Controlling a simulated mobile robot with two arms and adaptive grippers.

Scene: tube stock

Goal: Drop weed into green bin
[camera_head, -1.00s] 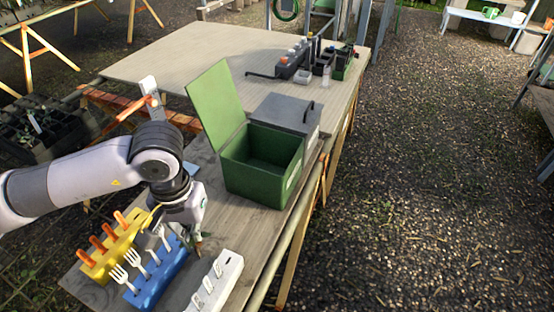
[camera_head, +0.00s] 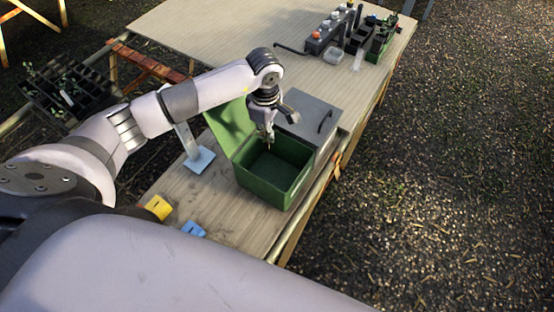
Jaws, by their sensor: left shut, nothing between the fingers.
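The green bin (camera_head: 260,189) stands on the wooden table with its lid (camera_head: 230,128) swung open to the left. My left gripper (camera_head: 269,146) points down over the back part of the bin's opening. Its fingers look shut, and I see nothing held between them. I cannot make out a weed in the gripper or in the dark inside of the bin. My right gripper is out of view.
A grey lidded box (camera_head: 310,112) with a handle stands right behind the green bin. A yellow block (camera_head: 158,207) and a blue block (camera_head: 193,230) are partly hidden by my arm. A dark tool rack (camera_head: 325,38) stands farther back.

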